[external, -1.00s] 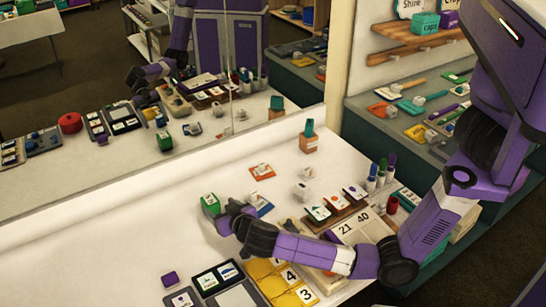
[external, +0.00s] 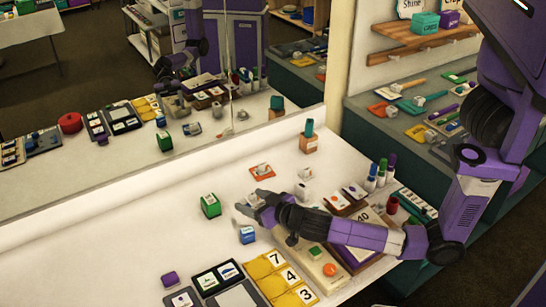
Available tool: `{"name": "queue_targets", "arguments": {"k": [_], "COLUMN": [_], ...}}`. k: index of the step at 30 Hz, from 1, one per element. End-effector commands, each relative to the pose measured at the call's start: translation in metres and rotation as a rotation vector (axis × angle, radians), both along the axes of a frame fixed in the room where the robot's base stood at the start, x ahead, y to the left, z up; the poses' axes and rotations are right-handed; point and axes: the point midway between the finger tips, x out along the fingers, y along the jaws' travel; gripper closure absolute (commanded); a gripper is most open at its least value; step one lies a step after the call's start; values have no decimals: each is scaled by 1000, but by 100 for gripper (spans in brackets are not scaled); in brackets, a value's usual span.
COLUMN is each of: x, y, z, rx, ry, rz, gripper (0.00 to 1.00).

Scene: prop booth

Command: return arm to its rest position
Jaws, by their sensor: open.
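My gripper (external: 247,204) is at the end of my purple arm, over the middle of the white counter (external: 120,245). Its fingers point left in the picture and are open, with nothing seen between them. A green block (external: 210,206) stands on the counter just left of the fingertips, apart from them. A blue and white block (external: 247,236) stands on the counter just in front of the gripper. My forearm stretches right over the counter and hides part of the card rack and number board beneath it.
A white block (external: 302,191) and an orange mat (external: 262,172) with a grey piece lie behind the gripper. Yellow number cards (external: 280,278) lie in front. Capped markers (external: 381,172) stand to the right. A mirror runs along the back. The counter's left side is clear.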

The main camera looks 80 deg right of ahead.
Motion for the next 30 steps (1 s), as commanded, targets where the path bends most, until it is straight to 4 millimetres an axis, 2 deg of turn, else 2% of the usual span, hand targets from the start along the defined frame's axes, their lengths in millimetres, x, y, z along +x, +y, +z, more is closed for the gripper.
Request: {"name": "queue_targets", "arguments": {"k": [1, 4, 11, 16, 21, 26, 30], "x": [-18, -46, -121, -185, -242, -293, -334], "y": [-4, -4, 10, 34, 57, 78, 93], "z": [9, 14, 8, -8, -14, -10, 4], "rx": [-7, -13, -28, -33, -29, -18, -4], "ry": [0, -4, 18, 44, 48, 35, 3], "rz": [33, 101, 281, 425, 526, 586, 603], "gripper": [35, 35, 35, 35, 35, 35, 35]}}
